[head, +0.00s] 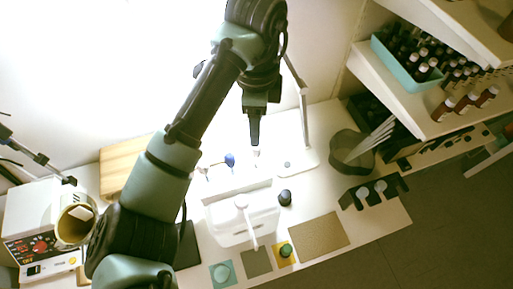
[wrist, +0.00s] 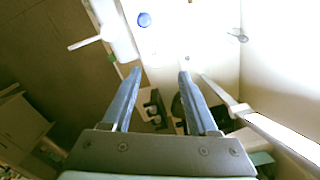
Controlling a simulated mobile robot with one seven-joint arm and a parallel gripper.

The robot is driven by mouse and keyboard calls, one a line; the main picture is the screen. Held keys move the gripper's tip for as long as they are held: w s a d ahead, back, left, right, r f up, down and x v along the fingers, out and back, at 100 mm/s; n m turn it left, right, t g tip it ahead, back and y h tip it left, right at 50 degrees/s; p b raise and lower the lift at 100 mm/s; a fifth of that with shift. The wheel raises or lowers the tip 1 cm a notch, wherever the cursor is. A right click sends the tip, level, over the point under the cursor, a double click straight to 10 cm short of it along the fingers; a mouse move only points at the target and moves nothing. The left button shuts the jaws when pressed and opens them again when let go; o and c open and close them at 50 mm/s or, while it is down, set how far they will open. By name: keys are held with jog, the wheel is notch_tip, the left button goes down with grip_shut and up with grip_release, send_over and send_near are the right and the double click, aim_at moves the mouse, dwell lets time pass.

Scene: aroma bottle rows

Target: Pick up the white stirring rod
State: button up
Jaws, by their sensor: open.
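My gripper (head: 255,141) points down over the white table beside the lamp stand, its fingers apart. In the wrist view my gripper (wrist: 160,72) has nothing visible between its fingertips. A small pale upright thing (head: 257,156) shows just under the fingertips in the head view; I cannot tell whether it is the stirring rod. Several long white sticks (head: 371,137) lean in a dark grey bin (head: 343,162) to the right of my gripper. I cannot tell which of these is the stirring rod.
A white lamp stand (head: 303,107) rises close to the right of my gripper. A blue-topped item (head: 230,160) stands at its left. A white device with a lever (head: 240,228) is in front. Bottle shelves (head: 398,84) are at the right.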

aim_at(256, 154)
jog(key=f, duration=0.6)
jog(key=f+b, duration=0.1)
jog(key=f, duration=0.3)
jog(key=shift+s+f, duration=0.1)
jog(key=shift+s, duration=0.25)
jog(key=shift+f, duration=0.4)
grip_shut()
